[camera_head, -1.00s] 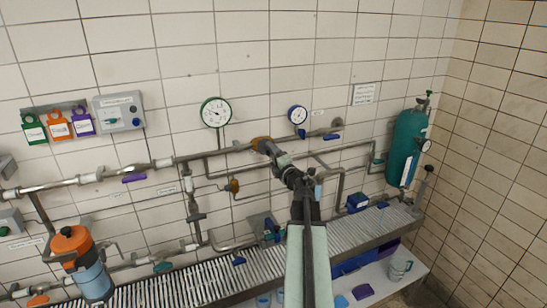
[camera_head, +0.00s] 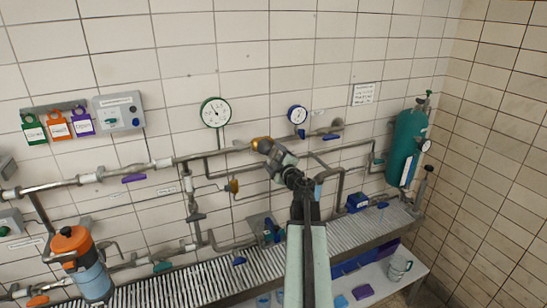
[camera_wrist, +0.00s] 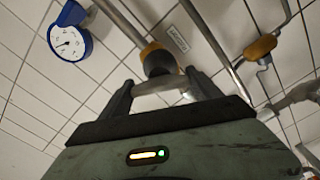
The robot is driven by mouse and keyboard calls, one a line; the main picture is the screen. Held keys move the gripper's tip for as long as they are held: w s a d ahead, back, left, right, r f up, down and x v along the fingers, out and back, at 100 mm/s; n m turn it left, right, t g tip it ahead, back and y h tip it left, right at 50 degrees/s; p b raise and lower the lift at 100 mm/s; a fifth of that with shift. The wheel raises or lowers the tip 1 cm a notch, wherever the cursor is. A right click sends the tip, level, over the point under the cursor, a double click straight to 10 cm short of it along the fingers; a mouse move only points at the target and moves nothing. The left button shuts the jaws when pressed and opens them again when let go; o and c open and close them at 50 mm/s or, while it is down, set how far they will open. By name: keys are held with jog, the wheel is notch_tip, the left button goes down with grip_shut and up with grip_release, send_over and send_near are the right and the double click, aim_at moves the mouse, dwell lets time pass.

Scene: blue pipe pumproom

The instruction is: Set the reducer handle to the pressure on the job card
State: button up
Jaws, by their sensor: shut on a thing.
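The reducer (camera_head: 257,143) is a brass-coloured fitting on the upper pipe. My gripper (camera_head: 267,148) reaches up to it from the lower right. In the wrist view the reducer's orange body (camera_wrist: 153,49) has a dark round handle (camera_wrist: 160,64) on its near side. My gripper (camera_wrist: 160,79) is shut on this handle, one finger on each side. A green-rimmed gauge (camera_head: 215,112) is above left of the reducer, and a blue-rimmed gauge (camera_head: 298,115) above right. The job card may be the white sheet (camera_head: 363,94) on the wall; its text is too small to read.
Pipes run along the tiled wall around the arm. A second brass fitting (camera_head: 232,186) is below left. A slatted bench (camera_head: 185,285) runs below. A green cylinder (camera_head: 407,148) stands at right, and an orange-topped container (camera_head: 75,245) at left.

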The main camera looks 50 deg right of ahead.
dwell(0.4)
jog(key=o, duration=1.4)
jog(key=shift+d, duration=0.1)
jog(key=shift+s, duration=0.1)
jog(key=v, duration=0.7)
jog(key=shift+s, duration=0.3)
dwell(0.8)
